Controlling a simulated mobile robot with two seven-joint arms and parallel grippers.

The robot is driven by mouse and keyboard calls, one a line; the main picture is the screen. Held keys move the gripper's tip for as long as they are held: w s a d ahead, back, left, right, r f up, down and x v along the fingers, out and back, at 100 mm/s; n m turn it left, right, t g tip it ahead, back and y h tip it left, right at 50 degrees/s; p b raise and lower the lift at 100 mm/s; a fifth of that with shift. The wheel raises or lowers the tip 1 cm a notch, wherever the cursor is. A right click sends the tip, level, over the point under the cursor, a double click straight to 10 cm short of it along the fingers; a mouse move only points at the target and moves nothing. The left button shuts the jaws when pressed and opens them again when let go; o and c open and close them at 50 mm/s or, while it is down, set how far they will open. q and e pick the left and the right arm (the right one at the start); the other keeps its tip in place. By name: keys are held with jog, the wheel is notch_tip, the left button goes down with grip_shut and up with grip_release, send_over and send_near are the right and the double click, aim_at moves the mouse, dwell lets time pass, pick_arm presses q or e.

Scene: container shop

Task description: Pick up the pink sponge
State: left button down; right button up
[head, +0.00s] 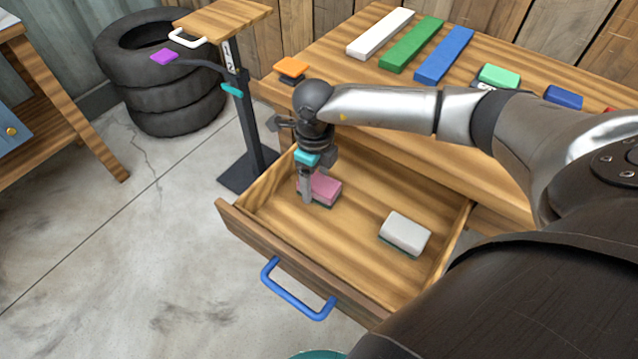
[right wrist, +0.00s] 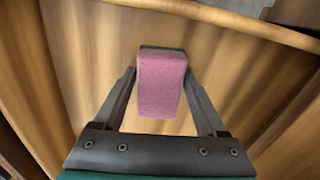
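The pink sponge (head: 325,187) has a dark underside and lies in the open wooden drawer (head: 345,255), near its back left. My right gripper (head: 306,196) points down into the drawer at the sponge and hides part of it. In the right wrist view the pink sponge (right wrist: 162,84) lies between the two fingers of my right gripper (right wrist: 162,90). My left gripper is not in view.
A white sponge (head: 405,233) lies in the drawer at the right. The drawer has a blue handle (head: 297,290). The wooden table (head: 400,100) above bears colored bars and sponges. A dark stand (head: 243,120) and stacked tires (head: 165,75) are at the left.

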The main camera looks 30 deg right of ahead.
aim_at(315, 180)
jog(key=c, duration=0.9)
jog(key=shift+r, duration=0.1)
